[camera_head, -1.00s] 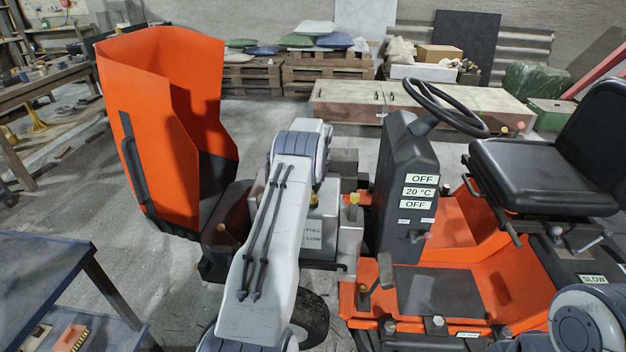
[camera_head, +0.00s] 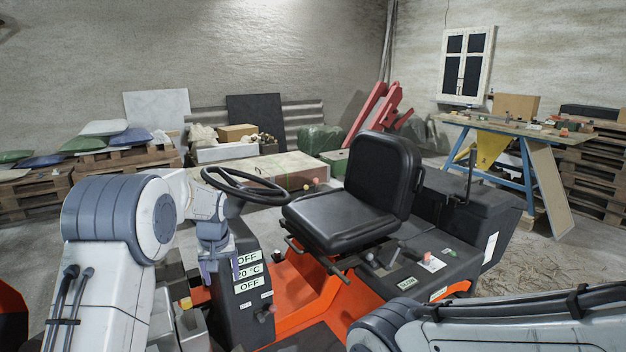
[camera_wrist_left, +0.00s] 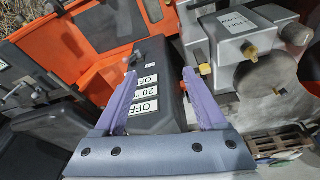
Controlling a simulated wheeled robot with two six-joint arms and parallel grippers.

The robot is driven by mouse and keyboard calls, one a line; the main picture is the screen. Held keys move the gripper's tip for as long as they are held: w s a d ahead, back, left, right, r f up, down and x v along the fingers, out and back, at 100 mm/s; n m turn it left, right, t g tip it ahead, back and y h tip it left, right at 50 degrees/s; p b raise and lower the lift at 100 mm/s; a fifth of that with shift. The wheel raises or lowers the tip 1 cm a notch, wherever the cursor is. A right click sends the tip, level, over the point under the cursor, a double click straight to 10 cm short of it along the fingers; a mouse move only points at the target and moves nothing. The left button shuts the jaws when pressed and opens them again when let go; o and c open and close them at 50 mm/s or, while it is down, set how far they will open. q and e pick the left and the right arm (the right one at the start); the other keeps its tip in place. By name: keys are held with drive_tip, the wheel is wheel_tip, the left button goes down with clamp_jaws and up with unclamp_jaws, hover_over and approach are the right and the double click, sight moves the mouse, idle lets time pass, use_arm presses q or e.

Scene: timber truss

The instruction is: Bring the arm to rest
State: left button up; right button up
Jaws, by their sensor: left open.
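My left arm comes in from the left in the head view and bends down in front of the machine's dark console (camera_head: 250,310). My left gripper (camera_head: 220,268) points downward beside the console with its pale purple fingers apart. In the left wrist view the gripper (camera_wrist_left: 159,78) is open and empty, with the console (camera_wrist_left: 150,60) and its OFF labels behind and between the fingers. I cannot tell whether a finger touches it. My right arm link lies across the lower right of the head view; its gripper is out of the frame.
The steering wheel (camera_head: 245,184) is close to my left wrist, and the black seat (camera_head: 350,200) stands right of it. A grey tank (camera_wrist_left: 240,40) is close to the fingers. A workbench (camera_head: 520,130) stands back right; pallets (camera_head: 125,160) stand back left.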

use_arm(q)
drive_tip(key=s+d+r+m+g+h+p, duration=0.1)
drive_tip(key=s+d+r+m, duration=0.25)
drive_tip(key=s+d, duration=0.6)
drive_tip(key=s+d+r+m+h, duration=0.15)
drive_tip(key=s+d+r, duration=0.25)
drive_tip(key=s+d, duration=0.5)
drive_tip(key=s+f+m+g+p, duration=0.1)
drive_tip(key=s+m, duration=0.5)
drive_tip(key=s, duration=1.6)
drive_tip(key=shift+s+g, duration=0.25)
drive_tip(key=shift+g, duration=0.15)
drive_tip(key=shift+f+y, duration=0.1)
drive_tip(key=shift+y, duration=0.15)
